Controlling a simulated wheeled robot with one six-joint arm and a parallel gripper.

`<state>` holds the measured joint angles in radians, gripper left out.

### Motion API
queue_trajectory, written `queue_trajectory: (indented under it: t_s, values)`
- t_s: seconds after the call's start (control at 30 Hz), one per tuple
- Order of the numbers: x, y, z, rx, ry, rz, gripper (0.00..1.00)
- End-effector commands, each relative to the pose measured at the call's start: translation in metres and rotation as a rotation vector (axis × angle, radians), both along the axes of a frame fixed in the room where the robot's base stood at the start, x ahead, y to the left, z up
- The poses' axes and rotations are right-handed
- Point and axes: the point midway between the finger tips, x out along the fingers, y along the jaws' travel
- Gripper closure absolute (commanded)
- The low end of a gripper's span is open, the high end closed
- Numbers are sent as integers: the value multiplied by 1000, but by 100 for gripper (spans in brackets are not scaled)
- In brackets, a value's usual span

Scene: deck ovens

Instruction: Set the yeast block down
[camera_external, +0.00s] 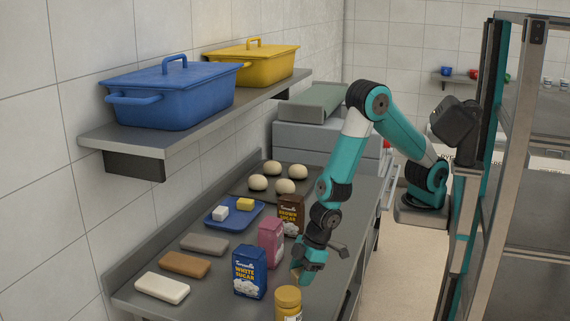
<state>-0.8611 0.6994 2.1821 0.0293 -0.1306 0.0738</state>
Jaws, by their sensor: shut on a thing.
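My gripper (304,273) is low over the front right part of the steel counter, behind the yellow-lidded jar and right of the white sugar box. It is shut on the yeast block (295,276), of which only a small tan piece shows beside the fingers. The rest of the block is hidden by the gripper. I cannot tell whether the block touches the counter.
The white sugar box (249,272), pink box (271,241), brown sugar box (290,215) and jar (287,303) stand close to my gripper. A blue tray (217,222) holds a white and a yellow block. Several dough balls (285,187) lie behind.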

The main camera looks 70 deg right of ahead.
Motion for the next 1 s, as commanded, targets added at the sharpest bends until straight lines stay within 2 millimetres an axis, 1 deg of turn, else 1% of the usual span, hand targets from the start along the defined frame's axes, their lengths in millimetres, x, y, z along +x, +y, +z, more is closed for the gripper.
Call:
queue_trajectory:
  t_s: [0.03, 0.17, 0.4, 0.5, 0.7, 0.83, 0.87, 0.9, 0.93, 0.97, 1.0]
  values:
    - [0, 0, -6, -1, 1, 0, 77]
    - [1, 0, -16, 0, 0, 0, 77]
    - [0, 0, -48, -1, 1, 0, 77]
    - [1, 0, -52, 1, -1, 0, 77]
    - [1, 1, -52, 1, -1, 0, 77]
    - [1, 1, -57, 1, -1, 0, 77]
    - [1, 1, -56, 1, -1, 0, 48]
    - [1, 0, -55, 1, -1, 0, 39]
    - [1, 0, -55, 1, -1, 0, 32]
    - [1, 0, -55, 1, -1, 0, 27]
    - [1, 0, -55, 1, -1, 0, 27]
